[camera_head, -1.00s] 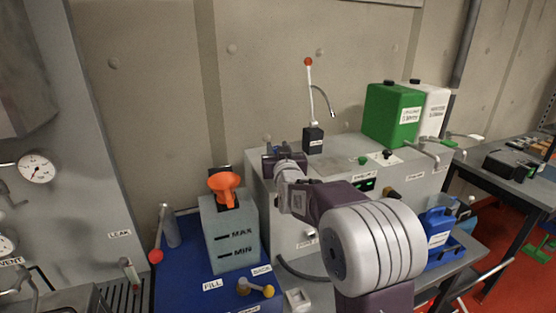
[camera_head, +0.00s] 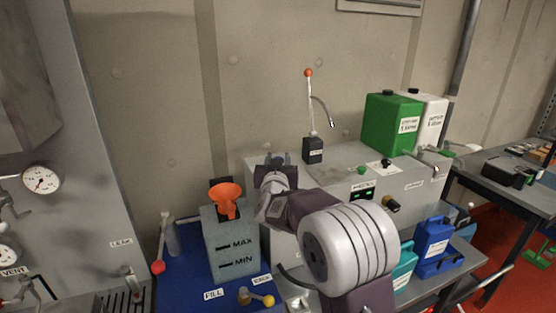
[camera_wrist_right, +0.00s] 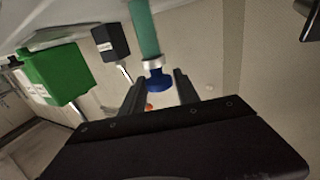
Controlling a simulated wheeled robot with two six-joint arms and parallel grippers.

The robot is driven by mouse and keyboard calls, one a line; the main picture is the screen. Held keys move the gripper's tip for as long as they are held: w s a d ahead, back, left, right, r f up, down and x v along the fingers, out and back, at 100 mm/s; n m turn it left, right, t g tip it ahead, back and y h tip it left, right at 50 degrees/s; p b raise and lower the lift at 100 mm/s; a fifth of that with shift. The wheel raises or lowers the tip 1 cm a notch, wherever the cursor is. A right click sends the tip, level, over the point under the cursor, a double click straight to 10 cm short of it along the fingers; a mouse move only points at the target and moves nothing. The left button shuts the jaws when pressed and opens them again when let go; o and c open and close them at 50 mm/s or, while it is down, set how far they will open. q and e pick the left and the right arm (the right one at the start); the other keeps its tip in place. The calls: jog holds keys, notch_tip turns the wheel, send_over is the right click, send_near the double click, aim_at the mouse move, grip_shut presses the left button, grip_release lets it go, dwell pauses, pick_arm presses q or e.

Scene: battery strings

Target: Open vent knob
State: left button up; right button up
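The VENT label (camera_head: 14,271) is at the far left edge of the head view, with a grey pipe fitting (camera_head: 25,290) below it, partly cut off. I cannot tell if that fitting is the vent knob. My right gripper (camera_head: 277,160) is far to its right, at the grey bench unit, its fingers pointing away. In the right wrist view its two fingers (camera_wrist_right: 158,90) are apart. A blue knob-like end (camera_wrist_right: 157,78) on a teal stem (camera_wrist_right: 145,30) shows in line with the gap between them; contact is unclear. My left gripper is not in view.
A tank marked MAX and MIN (camera_head: 233,246) with an orange funnel (camera_head: 226,196) stands left of my right arm. A red-ball lever (camera_head: 309,100) rises behind the gripper. Green (camera_head: 390,125) and white (camera_head: 434,118) canisters stand to the right. Gauges (camera_head: 41,180) hang at left.

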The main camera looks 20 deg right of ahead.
jog(key=shift+o, duration=0.6)
jog(key=shift+s+a, duration=0.2)
jog(key=shift+s, duration=0.15)
jog(key=b+v, duration=0.2)
jog(key=v, duration=0.6)
jog(key=shift+s+f, duration=0.1)
jog(key=shift+s, duration=0.05)
